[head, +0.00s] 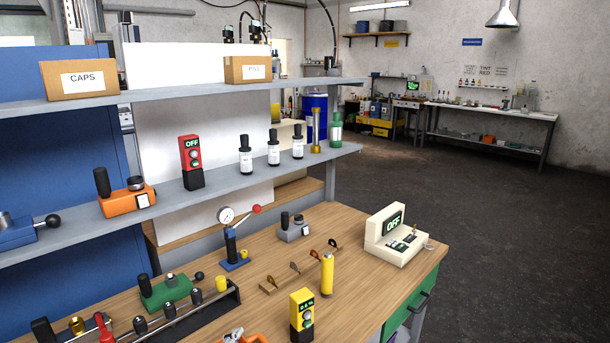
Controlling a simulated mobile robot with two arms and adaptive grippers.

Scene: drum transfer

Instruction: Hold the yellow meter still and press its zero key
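The yellow meter (301,312) stands upright on the wooden workbench near the bottom edge of the head view. It has a black lower part, a small dark display with green characters too small to read surely, and round buttons on its front face below the display. Which button is the zero key I cannot tell. The meter's front faces toward me and slightly right. Its foot is close to the picture's lower edge. Neither of my grippers is in view, and nothing is seen touching the meter.
A yellow cylinder (327,274) stands just behind the meter. An orange object (244,338), cut off by the lower edge, lies to its left. A black rack (190,318) is farther left. A cream instrument (396,236) reading OFF stands back right. Bare wood lies right of the meter.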

